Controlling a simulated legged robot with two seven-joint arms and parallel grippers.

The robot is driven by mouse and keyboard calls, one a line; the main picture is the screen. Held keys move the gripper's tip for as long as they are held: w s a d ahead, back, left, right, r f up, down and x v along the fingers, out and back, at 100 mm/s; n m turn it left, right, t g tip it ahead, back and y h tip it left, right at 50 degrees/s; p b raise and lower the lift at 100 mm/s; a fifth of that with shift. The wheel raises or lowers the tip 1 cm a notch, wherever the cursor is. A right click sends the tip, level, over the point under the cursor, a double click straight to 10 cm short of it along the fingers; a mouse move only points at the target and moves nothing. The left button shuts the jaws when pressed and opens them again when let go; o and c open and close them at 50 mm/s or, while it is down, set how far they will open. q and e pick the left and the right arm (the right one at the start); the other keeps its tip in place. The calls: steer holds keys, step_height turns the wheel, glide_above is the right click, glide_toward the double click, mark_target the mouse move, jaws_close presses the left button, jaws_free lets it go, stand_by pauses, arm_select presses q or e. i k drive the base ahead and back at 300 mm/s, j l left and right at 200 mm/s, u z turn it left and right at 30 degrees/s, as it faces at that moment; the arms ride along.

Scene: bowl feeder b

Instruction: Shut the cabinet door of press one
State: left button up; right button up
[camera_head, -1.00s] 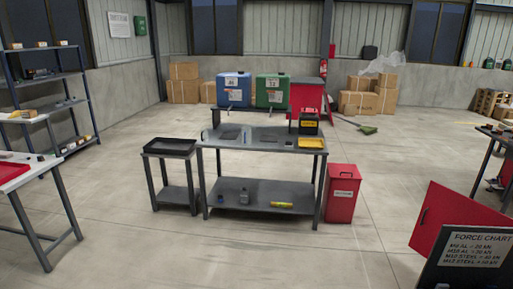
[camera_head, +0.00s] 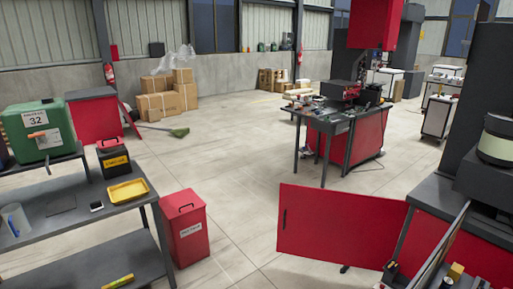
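A red cabinet door (camera_head: 338,228) stands wide open at the lower middle, its broad face towards me. A dark vertical handle (camera_head: 284,219) is near its left edge. Its right edge meets the dark-topped red cabinet (camera_head: 478,252) of the near press at the right. No label in view says which press is press one. Neither of my grippers is in view, and nothing is seen touching the door.
A workbench (camera_head: 85,218) with a yellow tray (camera_head: 128,191) stands at the left, a red bin (camera_head: 187,228) beside it. A second press with a red cabinet (camera_head: 352,140) stands farther back. Clear floor lies between bin and door.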

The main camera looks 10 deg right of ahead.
mark_target(357, 230)
steer(key=i+j+z, duration=0.8)
steer(key=z, duration=0.15)
steer(key=i+j+z, duration=0.15)
steer(key=j+z, duration=0.2)
steer(key=j, duration=0.2)
steer(key=i+j+z, duration=0.15)
steer(key=j+z, duration=0.15)
steer(key=j, duration=0.15)
steer(key=i+j+z, duration=0.1)
steer(key=i, duration=0.3)
steer(key=i+j+z, duration=0.1)
steer(key=i, duration=0.35)
steer(key=i+j+z, duration=0.1)
steer(key=i, duration=0.3)
steer(key=i+j, duration=0.3)
steer(key=i+l+z, duration=0.05)
steer(key=i, duration=0.05)
